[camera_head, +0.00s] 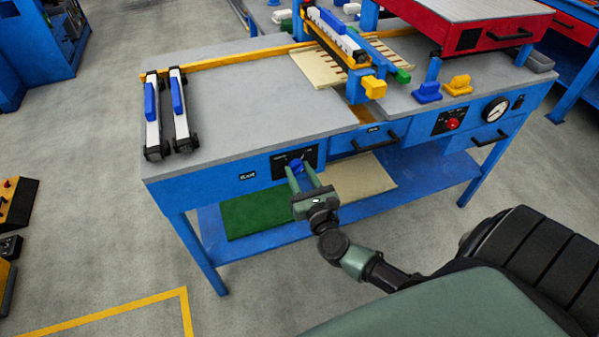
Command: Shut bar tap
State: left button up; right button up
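The bar tap is a small blue knob (297,165) on a black panel (281,160) in the front face of the blue bench. My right gripper (302,176) reaches up to it from the front. Its two green fingers stand apart, with the blue knob between or just behind their tips. I cannot tell whether the fingers touch the knob. The fingers and the knob's small size hide which way its handle points. My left gripper is not in the view.
The grey bench top (240,100) carries two bars with blue handles (178,95) at the left. A pressure gauge (495,109) and a red button (452,124) are on the front at the right. Below is a blue shelf (425,168) with green and beige sheets.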

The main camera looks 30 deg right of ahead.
grip_shut()
jog(key=shift+n, duration=0.4)
jog(key=n+p, duration=0.1)
jog(key=n, duration=0.2)
jog(key=shift+r+n+p, duration=0.1)
jog(key=shift+n+p, duration=0.2)
jog(key=shift+p, duration=0.05)
jog(key=n+p, duration=0.1)
jog(key=n, duration=0.3)
jog(key=shift+d+n+p, duration=0.1)
jog(key=shift+n+p, duration=0.2)
jog(key=shift+p, duration=0.05)
jog(key=n+p, duration=0.1)
jog(key=n, duration=0.3)
jog(key=shift+p, duration=0.3)
jog(key=shift+n+p, duration=0.75)
jog(key=shift+n, duration=1.75)
